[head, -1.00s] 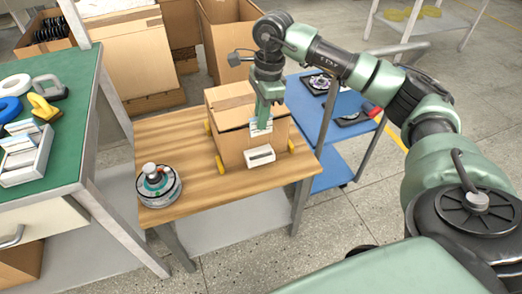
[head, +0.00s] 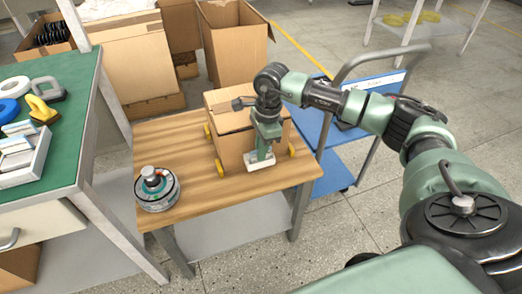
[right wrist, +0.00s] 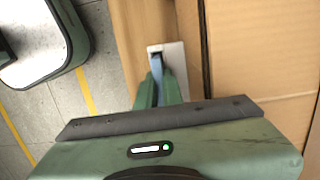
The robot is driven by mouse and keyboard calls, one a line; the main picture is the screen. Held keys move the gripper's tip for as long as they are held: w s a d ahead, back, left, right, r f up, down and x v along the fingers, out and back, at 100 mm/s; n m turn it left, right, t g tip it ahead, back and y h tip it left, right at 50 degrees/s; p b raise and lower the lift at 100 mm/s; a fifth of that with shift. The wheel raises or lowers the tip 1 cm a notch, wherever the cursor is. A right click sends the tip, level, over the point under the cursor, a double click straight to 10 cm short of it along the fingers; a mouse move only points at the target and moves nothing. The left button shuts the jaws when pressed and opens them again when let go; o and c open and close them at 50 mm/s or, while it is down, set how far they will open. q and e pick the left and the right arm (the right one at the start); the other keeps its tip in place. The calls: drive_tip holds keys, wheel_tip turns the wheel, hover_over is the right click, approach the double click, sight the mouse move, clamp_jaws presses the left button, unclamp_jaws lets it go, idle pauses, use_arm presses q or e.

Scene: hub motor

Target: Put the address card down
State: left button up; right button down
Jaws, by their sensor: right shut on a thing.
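My right gripper (head: 262,151) points down in front of the cardboard box, at the small white holder (head: 256,165) on the wooden table. In the right wrist view its fingers (right wrist: 160,92) are shut on the address card (right wrist: 158,67), a thin pale-blue strip seen nearly edge-on. The card's far end is at the dark opening of the white holder (right wrist: 179,62). I cannot tell how deep the card sits in it. In the head view the gripper hides the card. My left gripper is not in view.
The closed cardboard box (head: 232,140) stands on the wooden table (head: 210,190), right behind the holder, with yellow clips at its lower corners. A round hub motor (head: 157,190) stands at the table's left. A blue cart (head: 340,155) is to the right, a green bench (head: 75,90) to the left.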

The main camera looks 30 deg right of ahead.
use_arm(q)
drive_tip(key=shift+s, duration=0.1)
use_arm(e)
drive_tip(key=shift+f, duration=0.1)
drive_tip(key=c, duration=1.8)
unclamp_jaws()
drive_tip(key=shift+c, duration=0.2)
drive_tip(key=shift+o, duration=1.4)
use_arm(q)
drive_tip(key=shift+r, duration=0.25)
